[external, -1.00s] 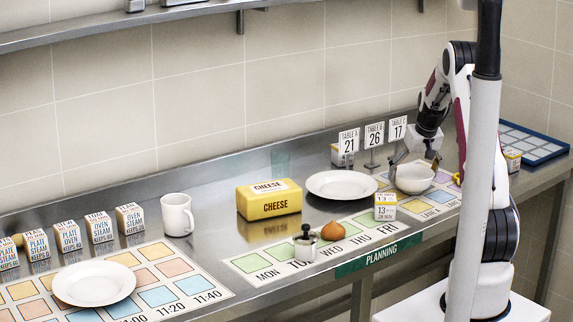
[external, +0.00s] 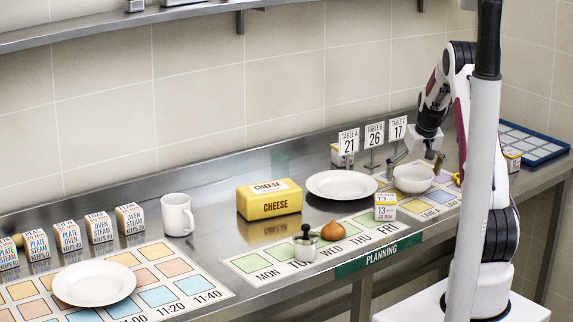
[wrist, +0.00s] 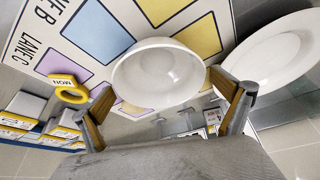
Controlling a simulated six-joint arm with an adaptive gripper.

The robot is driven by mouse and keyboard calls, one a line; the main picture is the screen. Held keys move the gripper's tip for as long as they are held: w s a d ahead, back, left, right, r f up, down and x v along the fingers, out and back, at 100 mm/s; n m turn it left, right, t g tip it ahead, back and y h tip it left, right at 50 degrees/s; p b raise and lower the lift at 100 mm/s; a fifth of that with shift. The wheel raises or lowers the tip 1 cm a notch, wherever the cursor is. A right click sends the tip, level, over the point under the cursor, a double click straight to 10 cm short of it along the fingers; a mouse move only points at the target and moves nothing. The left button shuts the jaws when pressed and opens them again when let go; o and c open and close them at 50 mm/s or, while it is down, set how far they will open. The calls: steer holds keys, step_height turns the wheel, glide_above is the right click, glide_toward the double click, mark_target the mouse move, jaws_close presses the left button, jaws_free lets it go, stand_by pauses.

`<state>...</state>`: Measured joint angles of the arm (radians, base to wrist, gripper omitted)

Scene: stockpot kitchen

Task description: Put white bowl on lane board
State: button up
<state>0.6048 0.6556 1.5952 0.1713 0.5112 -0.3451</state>
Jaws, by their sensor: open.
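The white bowl (external: 414,180) stands upright on the lane board (external: 418,206) at the right of the counter. In the wrist view the bowl (wrist: 157,72) covers part of the lane board (wrist: 97,60), over its coloured squares near the Lane B and Lane C labels. My gripper (external: 415,164) is open just above the bowl, pointing down. In the wrist view its two fingers (wrist: 163,92) are spread at the near side of the bowl, one to each side, with nothing held.
A white plate (external: 341,185) lies just left of the board, with table number signs (external: 374,136) behind. A blue tray (external: 527,143) lies at the far right. The cheese block (external: 269,200) stands further left.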

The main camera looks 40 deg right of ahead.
steer(key=v, duration=1.2)
stand_by(0.7)
steer(key=s+a+r+n, duration=0.1)
steer(key=s+a+r, duration=0.2)
steer(key=a, duration=0.4)
steer(key=s+a+r, duration=0.3)
steer(key=a+r, duration=0.1)
steer(key=a, duration=0.3)
steer(key=s+a+r+n, duration=0.1)
steer(key=s+a+r, duration=0.25)
steer(key=a, duration=0.35)
steer(key=s+a+f+n+y, duration=0.1)
steer(key=s+a, duration=0.5)
steer(key=s, duration=0.3)
steer(key=s+a+f+n+t, duration=0.1)
steer(key=s+a, duration=0.5)
steer(key=s, duration=0.4)
steer(key=shift+a+n+y, duration=0.3)
steer(key=shift+a+y, duration=0.05)
steer(key=shift+y, duration=0.05)
